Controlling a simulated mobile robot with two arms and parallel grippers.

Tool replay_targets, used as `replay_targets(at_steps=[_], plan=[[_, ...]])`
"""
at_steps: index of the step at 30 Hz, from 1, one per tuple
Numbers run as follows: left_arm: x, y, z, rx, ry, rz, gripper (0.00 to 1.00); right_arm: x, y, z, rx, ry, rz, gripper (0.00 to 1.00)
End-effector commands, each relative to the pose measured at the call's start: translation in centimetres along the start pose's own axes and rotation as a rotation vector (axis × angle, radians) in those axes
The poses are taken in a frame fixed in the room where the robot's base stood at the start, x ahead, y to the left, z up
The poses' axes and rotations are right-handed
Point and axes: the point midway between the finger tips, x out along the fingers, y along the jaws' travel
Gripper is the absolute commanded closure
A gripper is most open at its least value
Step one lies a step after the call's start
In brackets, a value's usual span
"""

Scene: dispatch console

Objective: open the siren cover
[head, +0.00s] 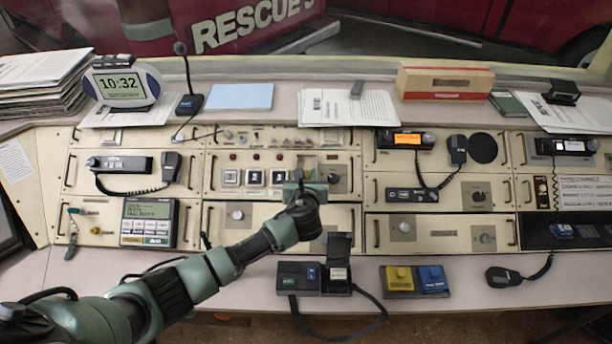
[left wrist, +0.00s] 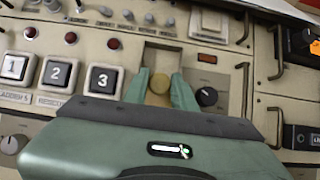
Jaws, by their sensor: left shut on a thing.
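My left gripper (head: 304,189) reaches over the middle of the console panel. In the left wrist view its two green fingers (left wrist: 160,90) stand on either side of what looks like the siren cover (left wrist: 162,57), a boxy greyish piece on the cream panel. The fingers are shut on it. My right gripper is not in view.
A radio handset (head: 458,150) hangs further right. A black box (head: 299,277) with a raised lid stands on the front ledge.

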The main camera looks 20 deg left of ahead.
Motion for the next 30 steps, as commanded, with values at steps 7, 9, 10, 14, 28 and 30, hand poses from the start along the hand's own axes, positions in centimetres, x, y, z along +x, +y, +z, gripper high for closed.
replay_targets(at_steps=[7,9,10,14,28,30], plan=[[0.0,0.0,-0.1,0.0,0.001,0.0,1.0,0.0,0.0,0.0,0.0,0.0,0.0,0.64],[0.2,0.0,0.4,0.0,0.0,0.001,1.0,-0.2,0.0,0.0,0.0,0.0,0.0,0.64],[0.4,0.0,0.9,0.0,-0.001,0.001,1.0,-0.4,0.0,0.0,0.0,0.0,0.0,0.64],[1.7,0.0,2.9,0.0,-0.001,0.001,1.0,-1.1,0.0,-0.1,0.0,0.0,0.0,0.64],[2.8,0.0,4.0,0.0,0.0,-0.001,0.66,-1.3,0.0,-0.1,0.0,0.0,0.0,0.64],[2.8,0.0,4.0,0.0,0.0,-0.001,0.52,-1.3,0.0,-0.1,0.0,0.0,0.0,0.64]])
